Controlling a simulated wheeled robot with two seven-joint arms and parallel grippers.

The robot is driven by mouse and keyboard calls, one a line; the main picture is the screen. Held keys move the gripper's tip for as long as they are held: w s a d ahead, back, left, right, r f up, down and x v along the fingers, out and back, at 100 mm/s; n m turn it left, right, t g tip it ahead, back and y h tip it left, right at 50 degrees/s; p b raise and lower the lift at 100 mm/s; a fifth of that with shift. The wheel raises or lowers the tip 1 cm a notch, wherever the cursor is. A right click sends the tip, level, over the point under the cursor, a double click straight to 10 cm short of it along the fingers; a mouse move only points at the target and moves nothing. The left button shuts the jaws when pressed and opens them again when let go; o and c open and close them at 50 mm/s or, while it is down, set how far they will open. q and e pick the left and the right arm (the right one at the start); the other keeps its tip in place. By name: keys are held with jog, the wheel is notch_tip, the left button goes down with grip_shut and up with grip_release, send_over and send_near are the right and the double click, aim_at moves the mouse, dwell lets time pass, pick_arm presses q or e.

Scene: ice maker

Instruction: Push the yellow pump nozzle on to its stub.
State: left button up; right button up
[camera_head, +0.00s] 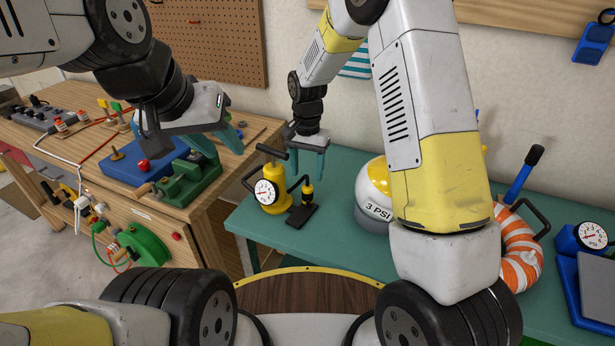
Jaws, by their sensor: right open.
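The yellow pump nozzle (307,195) is small, with a dark tip, and stands upright at a small black stand (299,217) on the green table. My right gripper (306,173) points down just above the nozzle, with its two teal fingers apart. I cannot tell whether the fingertips touch it. The stub is not clearly made out; the nozzle's lower end is too small to tell whether it is seated. The yellow pump (270,207) with a round gauge and black handle stands just left. My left gripper (222,150) is over the wooden bench; its finger gap is unclear.
A white and yellow ball-shaped tank (377,212) marked 3 PSI stands right of the nozzle, partly behind my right arm. An orange-striped ring (520,250) and a blue gauge stand (590,240) are farther right. The wooden bench (75,105) holds a green vise (190,183).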

aim_at(308, 186)
notch_tip(308, 186, down, 7)
jog(key=shift+r, duration=0.15)
grip_shut()
dwell(0.4)
